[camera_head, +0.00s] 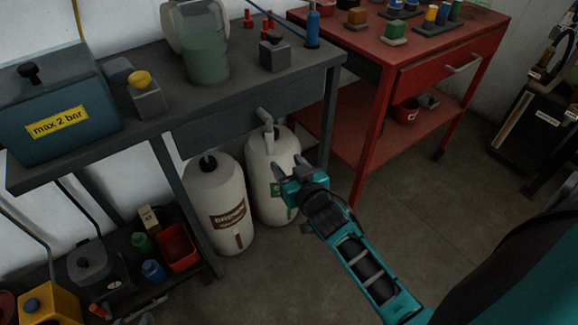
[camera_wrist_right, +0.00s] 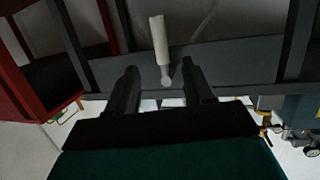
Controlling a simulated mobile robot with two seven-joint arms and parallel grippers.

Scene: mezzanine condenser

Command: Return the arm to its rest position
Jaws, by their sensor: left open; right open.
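My right gripper (camera_head: 287,165) is in the middle of the head view, its arm reaching in from the lower right. Its two fingers are apart with nothing held between them. In the right wrist view the open gripper (camera_wrist_right: 159,69) shows both dark fingers. A pale grey lever handle (camera_head: 266,118) sticks out from the front of the dark workbench (camera_head: 215,120). It appears beyond the fingertips in the head view. In the wrist view the handle (camera_wrist_right: 159,45) lines up with the gap between the fingers. My left gripper is not in view.
Two white canisters (camera_head: 217,205) stand under the bench, one partly behind my gripper. A red cart (camera_head: 430,50) with coloured blocks stands at the right. A blue box (camera_head: 55,105) and a jug (camera_head: 205,55) are on the bench. Floor between canisters and cart is open.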

